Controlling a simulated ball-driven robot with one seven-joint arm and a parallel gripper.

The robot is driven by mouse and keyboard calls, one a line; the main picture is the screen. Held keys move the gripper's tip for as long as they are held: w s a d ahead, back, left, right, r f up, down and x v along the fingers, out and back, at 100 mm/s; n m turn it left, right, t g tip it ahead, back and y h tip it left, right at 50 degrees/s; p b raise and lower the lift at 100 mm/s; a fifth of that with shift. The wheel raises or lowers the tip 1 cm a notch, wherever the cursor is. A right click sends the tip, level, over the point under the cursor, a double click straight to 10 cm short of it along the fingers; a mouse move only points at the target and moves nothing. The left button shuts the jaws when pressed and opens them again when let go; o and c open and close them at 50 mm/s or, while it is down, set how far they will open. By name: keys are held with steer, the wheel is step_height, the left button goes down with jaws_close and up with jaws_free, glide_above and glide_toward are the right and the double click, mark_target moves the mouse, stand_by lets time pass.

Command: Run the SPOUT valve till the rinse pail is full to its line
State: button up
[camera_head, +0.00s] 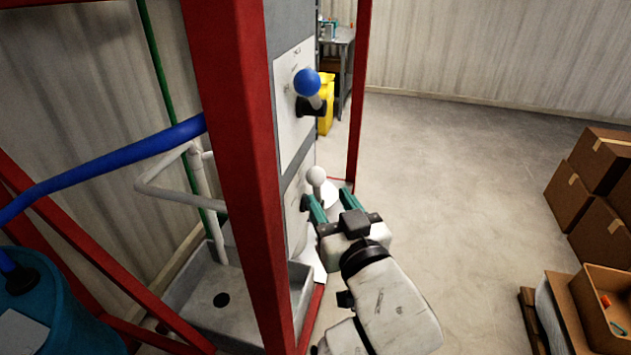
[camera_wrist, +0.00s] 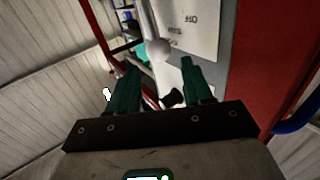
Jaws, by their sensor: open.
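A lever with a white ball knob (camera_head: 316,176) sticks out from the lower plate on a grey panel. A second lever with a blue ball knob (camera_head: 307,82) sits higher on the same panel. I cannot read which one is marked SPOUT. My gripper (camera_head: 329,203) is open just below and in front of the white knob. In the wrist view a pale ball-ended lever (camera_wrist: 159,47) shows just beyond and between the open fingers (camera_wrist: 158,76), with nothing gripped. I cannot make out the rinse pail or its line.
A red post (camera_head: 243,170) stands left of the panel. A grey basin (camera_head: 200,300) with a drain and white pipe lies behind it. A blue drum (camera_head: 60,320) is at lower left. Cardboard boxes (camera_head: 575,205) stand at right. The middle floor is clear.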

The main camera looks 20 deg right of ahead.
mark_target(320, 183)
steer(key=w, duration=0.2)
steer(key=w+p, duration=0.1)
steer(key=w, duration=0.2)
steer(key=shift+w+d, duration=0.2)
steer(key=shift+w, duration=0.15)
jaws_close()
